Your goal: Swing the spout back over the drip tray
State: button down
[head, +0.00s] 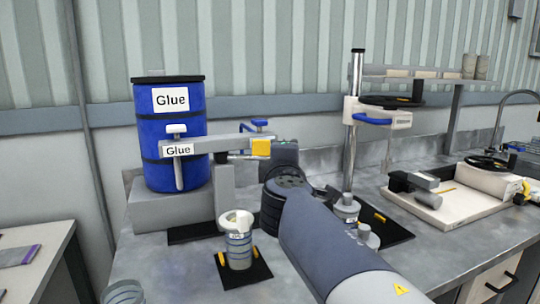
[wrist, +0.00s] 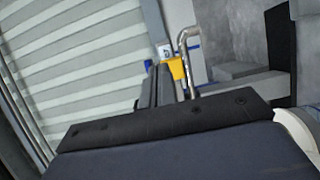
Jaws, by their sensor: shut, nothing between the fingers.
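The blue glue drum (head: 200,120) stands on a grey block at the left. A long grey beam (head: 215,143) with a Glue label runs in front of it towards the right and ends at a yellow piece (head: 261,147). In the wrist view a bent metal pipe (wrist: 183,40) shows beside a yellow piece (wrist: 177,68); I take it for the spout. My gripper (wrist: 156,82) is shut and empty, close to the yellow piece; I cannot tell whether they touch. In the head view my wrist hides the fingertips. A dark flat plate (head: 193,233), perhaps the drip tray, lies below the beam.
Metal weights (head: 347,208) stand right of my arm. A post (head: 353,120) with a black wheel rises behind. A white tray machine (head: 450,205) occupies the right bench.

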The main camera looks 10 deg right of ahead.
jog(key=shift+s+d+f, duration=0.1)
jog(key=shift+s+d, duration=0.3)
jog(key=shift+s, duration=0.35)
jog(key=shift+s+d+r, duration=0.1)
jog(key=shift+s+d, duration=0.3)
jog(key=shift+s, duration=0.4)
jog(key=shift+s+d+f, duration=0.1)
jog(key=shift+s+d, duration=0.3)
jog(key=shift+s, duration=0.35)
jog(key=shift+w, duration=0.1)
